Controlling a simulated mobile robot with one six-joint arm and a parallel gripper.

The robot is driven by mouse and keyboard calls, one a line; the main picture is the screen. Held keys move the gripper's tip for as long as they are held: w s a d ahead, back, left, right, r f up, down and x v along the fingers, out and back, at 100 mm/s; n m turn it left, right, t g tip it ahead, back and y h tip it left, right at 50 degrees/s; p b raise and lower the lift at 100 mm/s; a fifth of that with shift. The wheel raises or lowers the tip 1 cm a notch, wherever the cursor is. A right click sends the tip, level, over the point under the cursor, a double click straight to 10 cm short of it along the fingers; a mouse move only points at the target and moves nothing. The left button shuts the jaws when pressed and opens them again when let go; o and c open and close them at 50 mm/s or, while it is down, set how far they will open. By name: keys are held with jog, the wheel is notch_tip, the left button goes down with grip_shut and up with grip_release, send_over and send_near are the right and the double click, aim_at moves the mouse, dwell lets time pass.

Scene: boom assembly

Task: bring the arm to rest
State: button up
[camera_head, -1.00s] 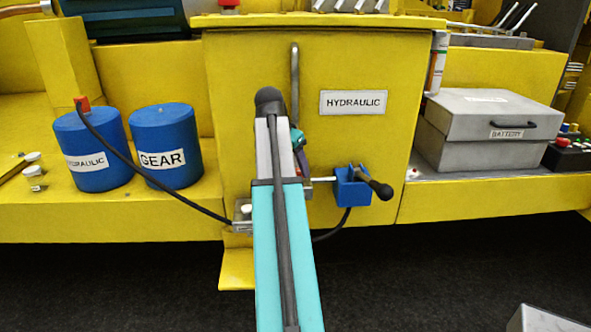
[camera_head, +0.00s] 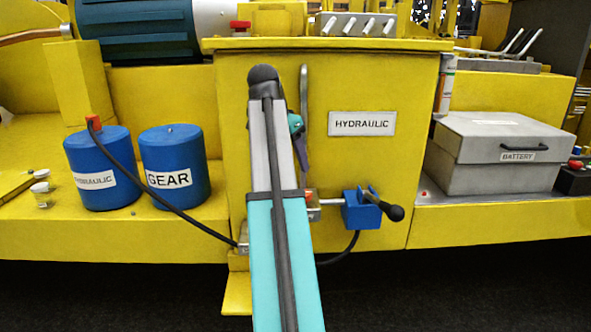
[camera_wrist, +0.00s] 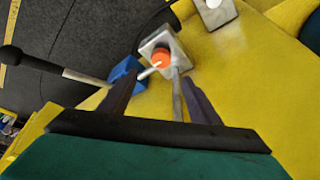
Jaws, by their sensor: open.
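My gripper (camera_wrist: 158,76) is open, its two dark fingers apart with nothing seen held between them. In the head view, my turquoise and grey arm reaches up before the yellow HYDRAULIC cabinet (camera_head: 420,130); one purple finger shows beside it, the rest is largely hidden. In the wrist view, an orange round part (camera_wrist: 160,58) on a metal plate (camera_wrist: 150,43) lies beyond the gap between the fingertips. Whether a finger touches it I cannot tell. The blue valve block (camera_head: 362,210) with its black-knobbed lever (camera_head: 396,213) is right of the gripper.
Blue HYDRAULIC (camera_head: 98,160) and GEAR (camera_head: 175,160) drums stand on the left ledge. A black hose (camera_head: 175,208) runs from the HYDRAULIC drum towards the cabinet's foot. A grey BATTERY box (camera_head: 490,165) sits right. A vertical handle (camera_head: 304,90) is close behind my arm. Dark floor lies in front.

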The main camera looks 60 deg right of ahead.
jog(key=shift+a+r, duration=0.2)
jog(key=shift+r, duration=0.25)
dwell(0.3)
